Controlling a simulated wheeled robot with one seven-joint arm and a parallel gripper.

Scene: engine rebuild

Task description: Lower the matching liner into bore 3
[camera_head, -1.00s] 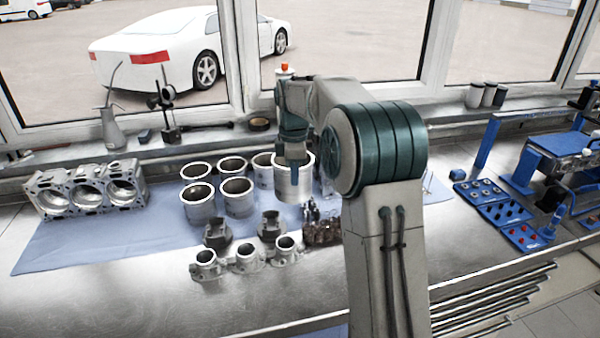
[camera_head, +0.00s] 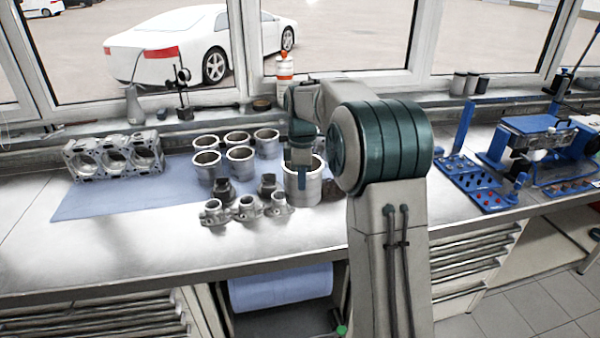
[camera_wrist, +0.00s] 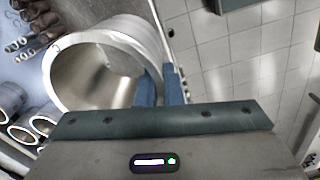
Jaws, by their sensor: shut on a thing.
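My gripper (camera_head: 302,178) is shut on the wall of a metal liner (camera_head: 302,188). In the wrist view the blue fingers (camera_wrist: 160,88) pinch the rim of this liner (camera_wrist: 70,95), whose open end faces the camera. The engine block (camera_head: 115,157), with three large round bores in a row, lies at the left of the bench, well apart from the held liner. Several other liners (camera_head: 240,160) stand in two rows on the blue cloth between the block and my gripper. I cannot read any markings on the liners or bores.
Small metal castings with round openings (camera_head: 247,207) stand in front of the liners. Blue trays with small parts (camera_head: 487,195) and a blue fixture (camera_head: 550,150) are at the right. The front left of the bench (camera_head: 130,240) is bare.

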